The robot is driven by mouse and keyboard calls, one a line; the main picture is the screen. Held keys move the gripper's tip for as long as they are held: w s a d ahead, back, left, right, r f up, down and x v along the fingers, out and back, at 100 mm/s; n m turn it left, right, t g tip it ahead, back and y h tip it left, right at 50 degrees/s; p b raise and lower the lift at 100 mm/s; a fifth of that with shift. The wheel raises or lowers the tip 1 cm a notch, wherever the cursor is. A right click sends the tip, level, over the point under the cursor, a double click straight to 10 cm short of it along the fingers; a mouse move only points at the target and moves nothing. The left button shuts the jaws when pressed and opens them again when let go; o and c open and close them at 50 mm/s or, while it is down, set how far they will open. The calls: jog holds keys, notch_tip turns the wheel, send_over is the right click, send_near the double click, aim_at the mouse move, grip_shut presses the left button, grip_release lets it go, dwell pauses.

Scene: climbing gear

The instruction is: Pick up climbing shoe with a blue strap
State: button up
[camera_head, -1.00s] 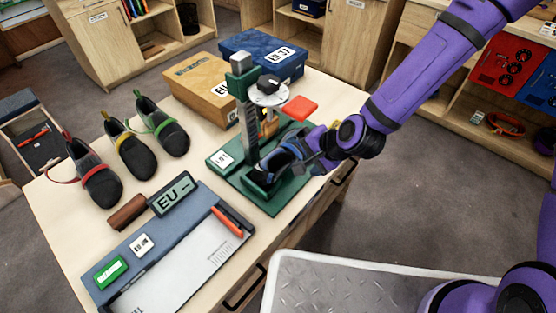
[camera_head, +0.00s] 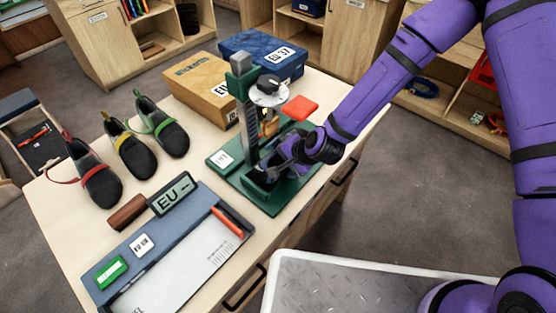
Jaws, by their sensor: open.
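A dark shoe (camera_head: 262,174) sits on the green base of a press-like stand (camera_head: 238,178). Only its dark lower part shows clearly; its strap is hidden behind my gripper. My gripper (camera_head: 281,158) is open and reaches in from the right, right over the shoe. Whether the fingers touch it cannot be told. Three other dark shoes stand in a row at the left of the table, with a red strap (camera_head: 94,174), a yellow strap (camera_head: 130,148) and a green strap (camera_head: 163,130).
The stand's upright post (camera_head: 243,95) and round plate (camera_head: 268,92) rise close behind my gripper. A cardboard box (camera_head: 202,90) and a blue box (camera_head: 263,55) stand at the back. A grey-blue measuring board (camera_head: 192,215) and a brown-handled EU display (camera_head: 171,193) lie in front.

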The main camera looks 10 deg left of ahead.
jog(key=c, duration=1.1)
